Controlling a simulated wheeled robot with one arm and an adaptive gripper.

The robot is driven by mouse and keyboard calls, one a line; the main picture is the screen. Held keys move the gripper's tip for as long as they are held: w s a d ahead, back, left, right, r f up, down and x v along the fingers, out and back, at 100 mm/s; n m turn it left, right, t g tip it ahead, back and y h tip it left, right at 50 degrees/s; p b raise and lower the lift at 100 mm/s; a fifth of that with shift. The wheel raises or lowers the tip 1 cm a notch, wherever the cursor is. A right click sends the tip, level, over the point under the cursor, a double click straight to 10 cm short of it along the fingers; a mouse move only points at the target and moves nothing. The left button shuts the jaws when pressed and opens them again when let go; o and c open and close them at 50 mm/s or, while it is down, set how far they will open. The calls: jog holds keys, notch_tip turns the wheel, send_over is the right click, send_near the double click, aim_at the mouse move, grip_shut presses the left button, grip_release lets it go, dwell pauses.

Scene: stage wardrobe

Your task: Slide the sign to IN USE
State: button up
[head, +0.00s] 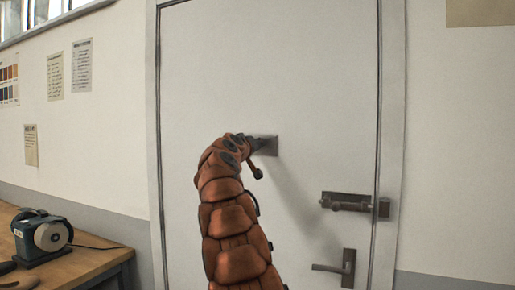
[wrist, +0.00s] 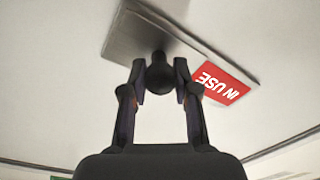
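The sign is a grey metal plate (wrist: 132,38) on the white door, with a round dark knob (wrist: 159,73). A red panel reading IN USE (wrist: 222,84) shows at its right end in the wrist view. My gripper (wrist: 160,78) has its two fingertips on either side of the knob, and they appear to touch it. In the head view, my orange-covered arm reaches up to the sign plate (head: 268,146) and hides its left part; the fingers are mostly hidden there.
The white door (head: 310,60) carries a bolt latch (head: 348,202) and a lever handle (head: 347,268) to the lower right of the sign. A wooden bench (head: 95,268) with a bench grinder (head: 42,237) stands at the left. Paper notices hang on the left wall.

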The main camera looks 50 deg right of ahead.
jog(key=o, duration=0.5)
jog(key=shift+s+d, duration=0.15)
jog(key=shift+s, duration=0.05)
jog(key=shift+c, duration=0.2)
jog(key=shift+a, duration=0.2)
jog(key=v, duration=1.1)
jog(key=shift+a, duration=0.3)
jog(key=shift+s, duration=0.1)
